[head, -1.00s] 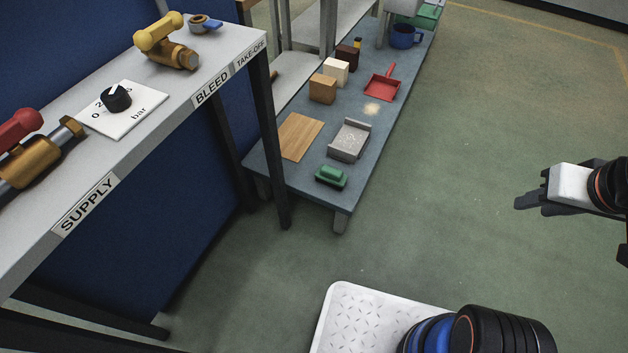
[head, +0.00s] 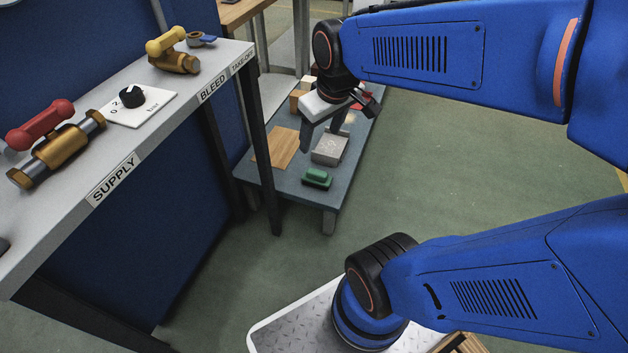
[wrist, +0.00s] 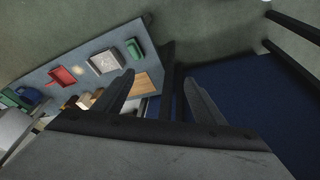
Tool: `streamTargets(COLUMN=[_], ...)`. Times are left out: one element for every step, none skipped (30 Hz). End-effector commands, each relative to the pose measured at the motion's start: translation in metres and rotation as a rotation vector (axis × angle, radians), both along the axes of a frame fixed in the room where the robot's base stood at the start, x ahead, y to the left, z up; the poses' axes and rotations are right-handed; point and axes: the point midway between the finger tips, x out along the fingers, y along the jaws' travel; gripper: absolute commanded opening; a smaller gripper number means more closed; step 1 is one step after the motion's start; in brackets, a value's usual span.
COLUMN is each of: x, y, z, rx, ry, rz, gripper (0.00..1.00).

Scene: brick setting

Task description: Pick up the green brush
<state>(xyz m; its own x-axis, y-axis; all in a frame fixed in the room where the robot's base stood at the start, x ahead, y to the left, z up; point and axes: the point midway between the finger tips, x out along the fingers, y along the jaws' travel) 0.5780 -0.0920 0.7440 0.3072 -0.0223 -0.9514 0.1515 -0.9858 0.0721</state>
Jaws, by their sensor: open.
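The green brush (head: 317,177) lies at the near end of the low grey-blue bench (head: 262,184). It also shows in the wrist view (wrist: 134,50) near the bench's end. My gripper (head: 320,138) is open and empty, pointing down above the bench, apart from the brush. In the wrist view its two fingers (wrist: 156,98) are spread, with the brush beyond the left finger.
A wooden board (head: 276,147) and a grey tray (head: 330,150) lie behind the brush. A tall table (head: 185,95) with valves and a SUPPLY label stands at left, its dark leg (head: 258,150) close to the bench. Open green floor (head: 450,160) lies right of the bench.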

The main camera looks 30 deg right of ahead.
Motion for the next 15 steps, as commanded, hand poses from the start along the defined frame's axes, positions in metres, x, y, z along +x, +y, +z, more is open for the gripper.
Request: streamTargets(x=[0.012,0.019,0.028,0.035,0.041,0.050,0.056,0.062,0.071,0.077,0.083,0.091,0.097,0.103,0.111], y=[-0.004,-0.006,-0.010,-0.012,-0.015,-0.018,-0.021,-0.024,-0.028,-0.031,-0.034,-0.038,-0.041,-0.044,-0.049], z=[-0.006,-0.009,-0.013,-0.016,-0.020,-0.025,-0.029,-0.033,-0.038,-0.043,-0.048,-0.054,-0.059,-0.065,-0.072], rx=[-0.007,-0.011,-0.017,-0.021,-0.025,-0.030,-0.033,-0.036,-0.040,-0.043,-0.046,-0.049,-0.052,-0.053,-0.056], ry=[0.018,0.028,0.039,0.045,0.054,0.065,0.074,0.081,0.091,0.100,0.108,0.119,0.126,0.134,0.145], rz=[0.015,0.027,0.043,0.053,0.065,0.080,0.092,0.105,0.119,0.131,0.144,0.159,0.172,0.183,0.198], gripper=[0.64,0.64,0.64,0.64,0.64,0.64,0.64,0.64,0.64,0.64,0.64,0.64,0.64,0.64,0.64])
